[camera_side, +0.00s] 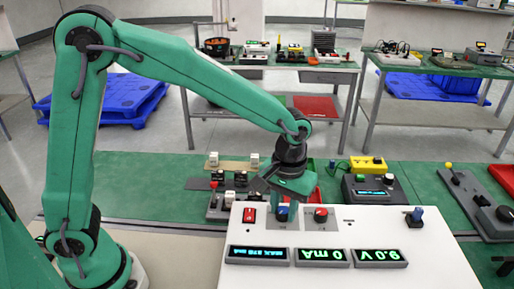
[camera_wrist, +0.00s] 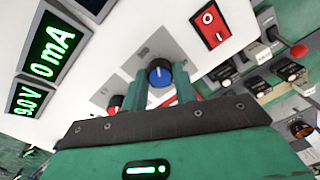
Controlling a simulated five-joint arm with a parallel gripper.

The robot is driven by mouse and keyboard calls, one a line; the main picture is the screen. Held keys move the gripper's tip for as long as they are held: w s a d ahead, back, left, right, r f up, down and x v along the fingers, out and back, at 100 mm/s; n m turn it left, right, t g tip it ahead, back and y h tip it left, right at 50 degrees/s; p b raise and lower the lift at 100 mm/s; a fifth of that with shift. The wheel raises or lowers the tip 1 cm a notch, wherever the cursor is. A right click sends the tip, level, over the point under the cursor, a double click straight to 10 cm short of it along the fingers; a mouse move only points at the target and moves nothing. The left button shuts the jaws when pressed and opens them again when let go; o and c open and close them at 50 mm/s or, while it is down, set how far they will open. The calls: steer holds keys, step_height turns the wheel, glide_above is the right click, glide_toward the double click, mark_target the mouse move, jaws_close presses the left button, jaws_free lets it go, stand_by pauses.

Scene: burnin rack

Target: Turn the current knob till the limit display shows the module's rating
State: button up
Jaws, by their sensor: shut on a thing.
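A white supply panel (camera_side: 350,275) carries a blue knob (camera_side: 282,214) and a red knob (camera_side: 320,215). My gripper (camera_side: 284,203) reaches down over the blue knob. In the wrist view its fingers (camera_wrist: 161,86) are shut around the blue knob (camera_wrist: 159,72), and the red knob (camera_wrist: 115,104) is partly hidden beside them. A blue-lit display (camera_side: 258,254) reads upside down, beginning with MAX; its number is too small to read surely. Green displays read 0 mA (camera_side: 322,256) and 9.0 V (camera_side: 379,258). I cannot tell the module's rating.
A red rocker switch (camera_side: 249,214) sits left of the blue knob, and a blue-topped lever (camera_side: 416,214) stands at the panel's right. Behind are small white-topped modules (camera_side: 213,158) and a dark box with a display (camera_side: 375,191). Green mat (camera_side: 150,175) is clear at left.

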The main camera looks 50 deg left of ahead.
mark_target(286, 210)
steer(key=shift+d+r+n, duration=0.1)
steer(key=shift+d+n, duration=0.1)
steer(key=shift+n, duration=1)
steer(key=o, duration=1)
steer(key=shift+a, duration=0.1)
steer(key=shift+w+r, duration=0.15)
steer(key=shift+r, duration=3.7)
steer(key=shift+r, duration=0.1)
